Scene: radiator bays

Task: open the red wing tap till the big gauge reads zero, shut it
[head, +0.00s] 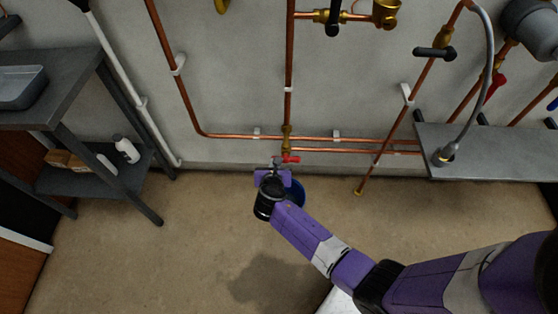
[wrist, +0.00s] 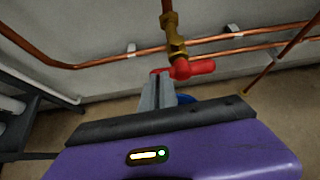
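The red wing tap (head: 290,159) sits low on the wall, below a brass fitting on the vertical copper pipe. In the wrist view the red wing tap (wrist: 192,68) has one wing pointing right, and its other red end is at my fingertips. My gripper (head: 277,164) is at the tap. In the wrist view its grey fingers (wrist: 160,82) are close together at the tap's left side; whether they are clamped on the wing I cannot tell. No gauge face can be read in either view.
A blue bucket (head: 296,190) stands on the floor under the tap, partly hidden by my gripper. Copper pipes (head: 230,136) run along the wall. A dark bench (head: 70,70) stands left, with a white bottle (head: 126,149) on its lower shelf. A grey shelf (head: 490,155) is right.

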